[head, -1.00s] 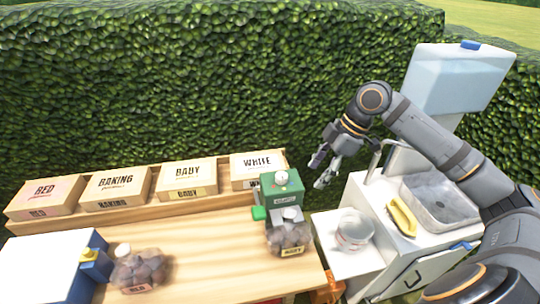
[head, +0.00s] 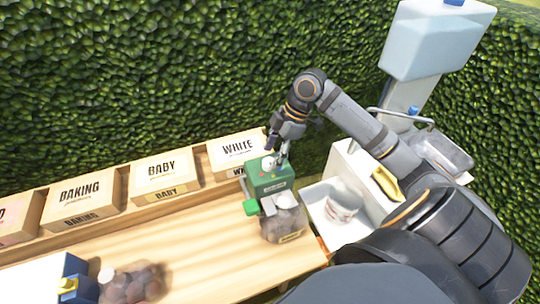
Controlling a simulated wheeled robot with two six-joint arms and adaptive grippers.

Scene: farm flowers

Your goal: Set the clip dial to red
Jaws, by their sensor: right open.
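The green clip device (head: 270,180) stands near the right end of the wooden table, with a green handle (head: 250,207) on its left side. A small white knob, seemingly the dial (head: 268,163), is on its top; its setting is too small to read. A clear bag of potatoes (head: 284,222) sits at the front of the device. My right gripper (head: 279,158) is open, pointing down at the top of the device, right by the knob. I cannot tell whether it touches. My left gripper is out of view.
Boxes labelled BAKING (head: 84,200), BABY (head: 166,175) and WHITE (head: 237,151) line the table's back. Another potato bag (head: 133,283) lies at the front left beside a blue device (head: 75,275). The table (head: 195,240) middle is clear.

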